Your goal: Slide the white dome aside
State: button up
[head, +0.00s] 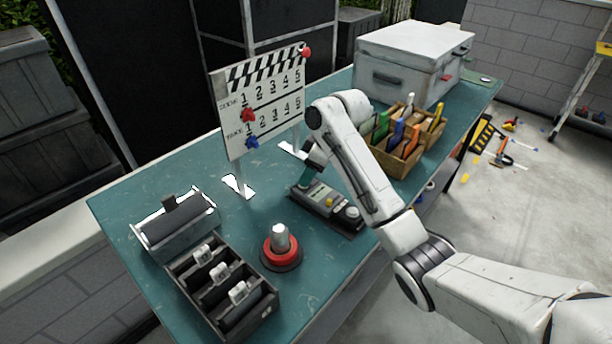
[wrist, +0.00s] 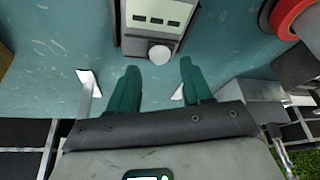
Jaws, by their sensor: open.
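The white dome (wrist: 159,54) is a small round cap at one end of a grey control box (wrist: 157,17) with dark display slots, in the wrist view. The box also shows on the teal table in the head view (head: 325,204), where its far end lies at my gripper (head: 309,170) and I cannot make out the dome clearly. In the wrist view my gripper (wrist: 158,68) is open. Its two teal fingers point toward the dome, which lies between their lines near the tips. Whether they touch it cannot be told.
A clapperboard (head: 262,105) stands on white feet just behind. A red-ringed button (head: 281,245) is left of the box. A black slotted holder (head: 225,285) and a grey bin (head: 175,222) stand farther left. A wooden tray of tools (head: 405,145) and a white case (head: 414,65) stand right.

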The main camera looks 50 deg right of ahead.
jog(key=shift+x, duration=1.3)
grip_shut()
